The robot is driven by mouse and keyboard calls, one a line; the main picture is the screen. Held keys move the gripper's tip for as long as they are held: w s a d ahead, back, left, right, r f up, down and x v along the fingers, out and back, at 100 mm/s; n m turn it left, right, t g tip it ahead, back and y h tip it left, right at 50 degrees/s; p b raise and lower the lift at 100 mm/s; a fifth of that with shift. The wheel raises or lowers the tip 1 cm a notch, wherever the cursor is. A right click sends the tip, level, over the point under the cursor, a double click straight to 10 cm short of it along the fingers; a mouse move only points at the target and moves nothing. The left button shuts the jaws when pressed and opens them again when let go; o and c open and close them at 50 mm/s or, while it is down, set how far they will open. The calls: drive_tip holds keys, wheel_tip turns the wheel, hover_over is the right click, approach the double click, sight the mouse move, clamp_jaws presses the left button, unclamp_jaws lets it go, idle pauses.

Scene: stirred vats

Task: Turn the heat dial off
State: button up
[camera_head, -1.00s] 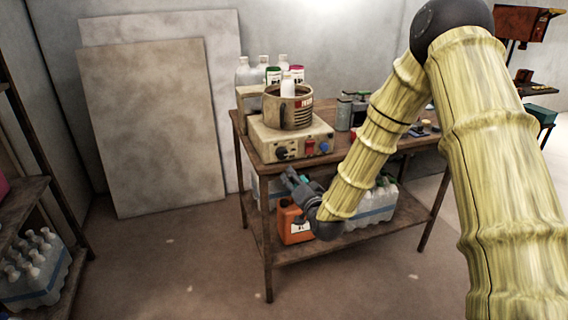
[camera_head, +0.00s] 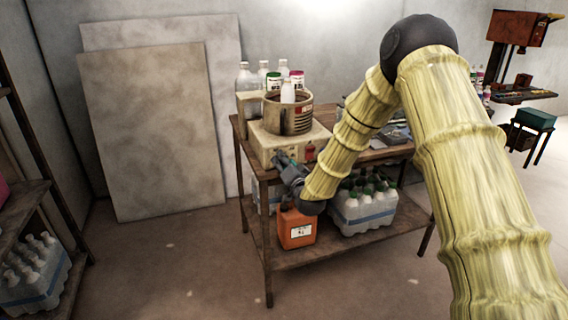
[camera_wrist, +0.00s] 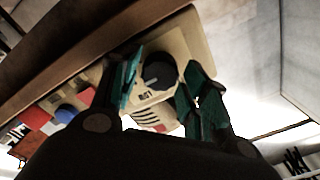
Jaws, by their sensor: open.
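The heater box (camera_head: 264,140) is cream-coloured and stands on the wooden table, with a metal pot (camera_head: 289,118) on top. In the wrist view, the dark round heat dial (camera_wrist: 160,72) sits on the cream front panel, between the two green-tipped fingers of my gripper (camera_wrist: 163,84). The fingers are apart, one on each side of the dial; I cannot tell whether they touch it. In the head view my gripper (camera_head: 283,162) is at the front of the box and hides the dial. A blue knob (camera_wrist: 66,113) and a red switch (camera_wrist: 37,118) show at left in the wrist view.
White bottles (camera_head: 246,76) stand behind the pot. The table's wooden edge (camera_wrist: 75,52) runs close to my gripper. An orange canister (camera_head: 296,228) and packed bottles (camera_head: 362,208) are on the lower shelf. The floor in front is clear.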

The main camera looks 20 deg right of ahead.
drive_tip(key=shift+w, duration=0.15)
drive_tip(key=c, duration=0.7)
drive_tip(key=shift+c, duration=0.2)
drive_tip(key=shift+n, duration=0.3)
drive_tip(key=shift+n+b, duration=2.7)
drive_tip(key=shift+n, duration=6)
